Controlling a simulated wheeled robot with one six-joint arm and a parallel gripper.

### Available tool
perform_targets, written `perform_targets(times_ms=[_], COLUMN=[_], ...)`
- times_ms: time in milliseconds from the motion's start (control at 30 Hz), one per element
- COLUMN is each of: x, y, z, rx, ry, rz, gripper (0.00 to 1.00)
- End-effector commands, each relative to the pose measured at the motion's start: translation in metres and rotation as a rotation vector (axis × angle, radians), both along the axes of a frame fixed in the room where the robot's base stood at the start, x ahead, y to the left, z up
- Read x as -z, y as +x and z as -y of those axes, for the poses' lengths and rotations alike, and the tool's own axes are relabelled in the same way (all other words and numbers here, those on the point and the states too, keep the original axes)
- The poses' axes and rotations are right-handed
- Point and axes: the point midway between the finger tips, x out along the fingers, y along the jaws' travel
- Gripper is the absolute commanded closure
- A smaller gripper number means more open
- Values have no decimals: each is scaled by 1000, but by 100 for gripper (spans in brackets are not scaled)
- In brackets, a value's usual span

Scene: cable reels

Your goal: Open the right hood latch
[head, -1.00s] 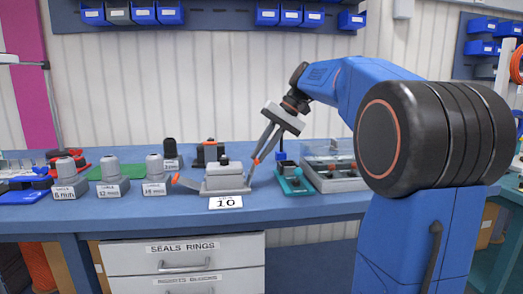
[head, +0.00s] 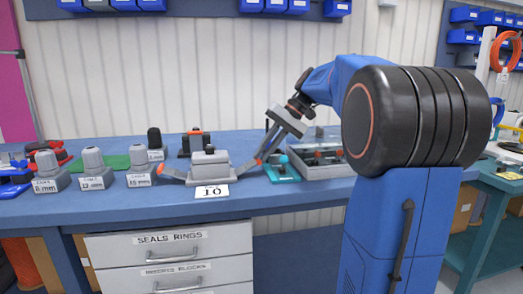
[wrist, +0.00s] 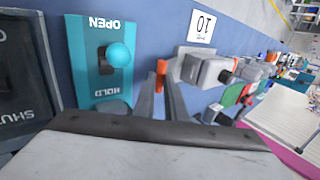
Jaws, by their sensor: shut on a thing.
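The grey hood connector (head: 210,166) stands on the bench behind a card marked 10. Its right latch (head: 246,167) is a grey lever with an orange tip and leans outward to the right. Its left latch (head: 173,175) is also swung outward, with its orange tip away from the body. My gripper (head: 262,157) is shut on the right latch at the orange tip. In the wrist view, the orange tip of the right latch (wrist: 161,70) lies between the fingers of my gripper (wrist: 162,82). The hood (wrist: 203,71) is just to the right there.
A teal plate with a ball-topped lever (head: 281,170) stands close right of my gripper, and it reads OPEN and HOLD in the wrist view (wrist: 88,78). A grey clear-lidded box (head: 325,160) is farther right. Grey size-labelled plugs (head: 93,170) stand to the left.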

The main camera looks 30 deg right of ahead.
Motion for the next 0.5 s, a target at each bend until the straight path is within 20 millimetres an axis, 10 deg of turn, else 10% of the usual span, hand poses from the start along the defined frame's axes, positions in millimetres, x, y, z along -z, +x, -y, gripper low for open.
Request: perform_targets(times_ms=[467,500], x=[1,1], y=[0,0], z=[1,1], rx=[0,0], ry=[-1,-1], rz=[0,0], gripper=[100,80])
